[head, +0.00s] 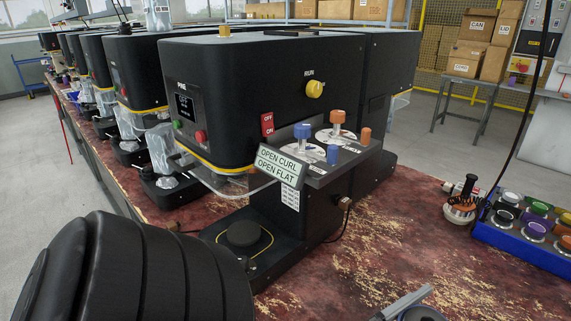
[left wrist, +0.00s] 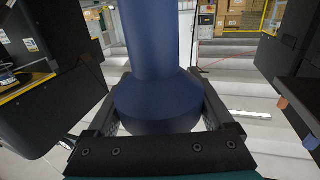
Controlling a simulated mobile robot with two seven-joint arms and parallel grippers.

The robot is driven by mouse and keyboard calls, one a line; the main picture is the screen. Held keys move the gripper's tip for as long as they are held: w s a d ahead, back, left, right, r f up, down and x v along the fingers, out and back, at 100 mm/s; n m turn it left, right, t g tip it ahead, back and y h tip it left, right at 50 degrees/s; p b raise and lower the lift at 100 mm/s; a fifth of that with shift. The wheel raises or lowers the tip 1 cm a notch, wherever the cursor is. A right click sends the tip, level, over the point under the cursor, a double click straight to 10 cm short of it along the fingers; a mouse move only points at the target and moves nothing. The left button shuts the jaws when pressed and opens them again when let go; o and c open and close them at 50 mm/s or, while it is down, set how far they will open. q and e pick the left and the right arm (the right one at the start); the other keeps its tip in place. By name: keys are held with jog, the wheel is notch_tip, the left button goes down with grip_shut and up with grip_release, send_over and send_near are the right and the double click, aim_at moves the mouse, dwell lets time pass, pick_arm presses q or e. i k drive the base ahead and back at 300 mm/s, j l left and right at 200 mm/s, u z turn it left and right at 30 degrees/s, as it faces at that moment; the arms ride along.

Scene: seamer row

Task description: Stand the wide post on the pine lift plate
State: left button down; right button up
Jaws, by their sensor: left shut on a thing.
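The wide post (left wrist: 155,50) is a dark blue cylinder with a broader round foot. It fills the middle of the left wrist view. My left gripper (left wrist: 158,100) is shut on it, one finger on each side of the foot. The pine lift plate (head: 243,234) is a bare black disc inside a yellow ring, on the base of the black machine marked PINE (head: 215,95). The head view does not show the post or my left fingertips; my dark left arm fills its lower left. A grey part at the bottom edge seems to be my right gripper (head: 404,304), mostly cut off.
A clear guard (head: 222,183) hangs over the plate. Beside it stands a control box with a sign (head: 281,165) and blue and orange knobs (head: 338,120). A blue tray (head: 525,248) of coloured pots and a small tool (head: 462,205) are on the right; worn red bench (head: 385,240) lies between.

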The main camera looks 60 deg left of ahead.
aim_at(244, 234)
jog(key=k+j+z, duration=0.15)
jog(key=k+j, duration=0.15)
jog(key=j, duration=0.3)
jog(key=k+j+z, duration=0.1)
jog(key=k+j, duration=0.25)
jog(key=j, duration=0.25)
jog(key=k+j+z, duration=0.15)
jog(key=k+j, duration=0.2)
jog(key=j, duration=0.2)
jog(key=k+j+z, duration=0.1)
jog(key=k+j, duration=0.3)
jog(key=j, duration=0.1)
